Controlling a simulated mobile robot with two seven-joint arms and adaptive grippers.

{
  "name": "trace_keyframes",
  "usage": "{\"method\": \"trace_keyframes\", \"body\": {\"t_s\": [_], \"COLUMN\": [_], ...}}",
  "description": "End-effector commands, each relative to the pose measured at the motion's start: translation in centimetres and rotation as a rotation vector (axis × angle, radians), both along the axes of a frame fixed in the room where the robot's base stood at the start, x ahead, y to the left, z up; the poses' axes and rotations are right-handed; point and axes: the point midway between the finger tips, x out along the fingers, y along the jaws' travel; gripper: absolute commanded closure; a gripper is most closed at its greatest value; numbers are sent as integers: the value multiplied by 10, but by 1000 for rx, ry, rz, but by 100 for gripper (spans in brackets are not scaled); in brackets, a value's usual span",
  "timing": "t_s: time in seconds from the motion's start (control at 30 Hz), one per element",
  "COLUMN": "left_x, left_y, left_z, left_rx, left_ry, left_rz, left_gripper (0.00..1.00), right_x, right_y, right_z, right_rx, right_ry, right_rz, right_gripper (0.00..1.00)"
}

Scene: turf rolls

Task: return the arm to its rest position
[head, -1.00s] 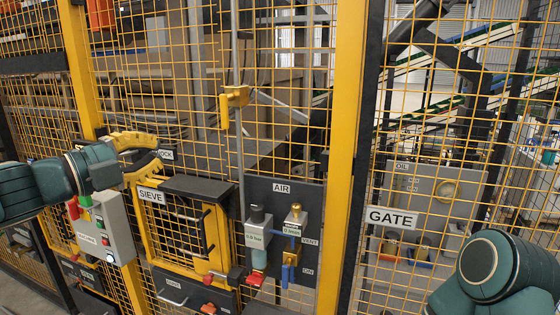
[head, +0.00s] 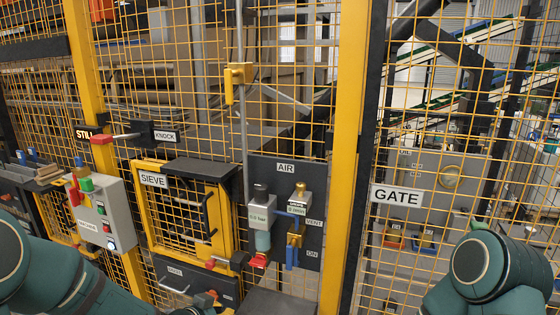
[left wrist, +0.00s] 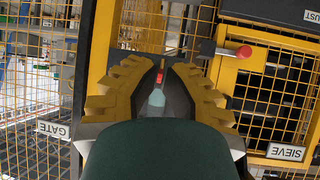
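My left arm (head: 60,275) crosses the lower left of the head view; its gripper is below that picture. In the left wrist view, the left gripper (left wrist: 164,70) shows two yellow stepped fingers, spread apart. Nothing is held between them. A teal bowl with a red knob (left wrist: 157,90) shows in the gap, beyond the fingers. My right arm (head: 490,270) is at the lower right of the head view, with its gripper out of sight. The red-tipped lever (head: 103,139) by the KNOCK label sticks out left, free of the gripper.
A yellow mesh fence stands in front of me. It carries the SIEVE door (head: 186,215), the AIR panel (head: 312,180), a grey button box (head: 104,222) and a GATE sign (head: 396,195). A drawer (head: 175,280) sits below the sieve. A ledge (head: 280,303) juts out at the bottom.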

Motion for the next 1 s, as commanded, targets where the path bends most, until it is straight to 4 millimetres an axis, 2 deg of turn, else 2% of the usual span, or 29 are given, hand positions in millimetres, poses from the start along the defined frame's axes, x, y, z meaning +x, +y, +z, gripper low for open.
{"method": "trace_keyframes", "body": {"t_s": [0.03, 0.2, 0.3, 0.4, 0.5, 0.6, 1.0], "left_x": [-17, -83, -124, -158, -180, -190, -191], "left_y": [-6, -22, -30, -36, -39, -40, -40], "left_z": [-37, -131, -170, -196, -209, -215, -214], "left_rx": [-32, -116, -142, -155, -160, -162, -162], "left_ry": [105, 444, 619, 752, 835, 872, 875], "left_rz": [40, 203, 292, 363, 411, 434, 438], "left_gripper": [100, 100, 100, 100, 100, 100, 100], "right_x": [0, -1, -2, -2, -2, -2, -2], "right_y": [0, 1, 1, 1, 2, 2, 2], "right_z": [-7, -20, -26, -30, -32, -33, -32], "right_rx": [0, -2, -3, -3, -4, -4, -4], "right_ry": [1, 4, 5, 6, 5, 5, 5], "right_rz": [0, 2, 3, 4, 4, 4, 4], "right_gripper": [100, 100, 100, 100, 100, 100, 100]}}
